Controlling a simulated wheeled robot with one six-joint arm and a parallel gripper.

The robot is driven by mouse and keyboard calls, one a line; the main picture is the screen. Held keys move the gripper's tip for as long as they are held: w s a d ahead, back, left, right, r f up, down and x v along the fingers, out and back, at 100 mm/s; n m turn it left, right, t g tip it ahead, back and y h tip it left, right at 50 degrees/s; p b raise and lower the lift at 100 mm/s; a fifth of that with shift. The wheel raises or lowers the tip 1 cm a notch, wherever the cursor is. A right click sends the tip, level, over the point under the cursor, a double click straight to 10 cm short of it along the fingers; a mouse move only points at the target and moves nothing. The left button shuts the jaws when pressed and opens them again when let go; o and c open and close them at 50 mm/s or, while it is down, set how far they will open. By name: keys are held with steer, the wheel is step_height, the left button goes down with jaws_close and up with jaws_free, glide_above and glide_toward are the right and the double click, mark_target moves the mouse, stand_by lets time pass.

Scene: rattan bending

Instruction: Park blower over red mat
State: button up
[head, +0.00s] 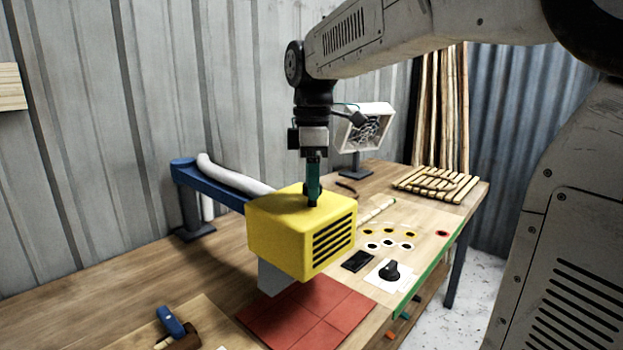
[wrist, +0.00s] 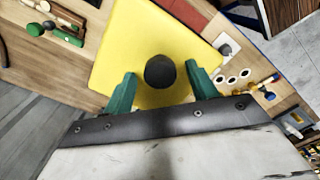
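The blower is a yellow box (head: 295,232) with dark slots, a grey nozzle below and a blue swing arm (head: 220,187) behind it. In the head view it hangs above the far part of the red tiled mat (head: 312,318), its nozzle near the mat's far left edge. The blower's yellow top (wrist: 125,50) fills the middle of the wrist view, with a round dark knob (wrist: 160,72). My gripper (head: 313,195) is down at the knob. In the wrist view its green fingers (wrist: 161,75) stand on either side of the knob, with gaps visible.
A black dial on a white plate (head: 390,271) and a dark flat device (head: 357,261) lie right of the blower. A white fan heater (head: 364,128) and wooden slats (head: 437,184) are farther back. A blue-headed tool (head: 172,323) lies front left. The left tabletop is mostly clear.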

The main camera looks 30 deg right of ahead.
step_height(320, 180, up, 8)
steer(key=shift+f, duration=0.1)
stand_by(0.4)
stand_by(0.4)
steer(key=s+a+f+m, duration=0.2)
steer(key=s+f+m, duration=0.4)
steer(key=s+f, duration=0.3)
steer(key=s+a+f+m+t, duration=0.1)
steer(key=s+f+m, duration=0.5)
steer(key=s, duration=0.8)
step_height(320, 180, down, 4)
steer(key=shift+a+r, duration=0.15)
steer(key=shift+a, duration=0.75)
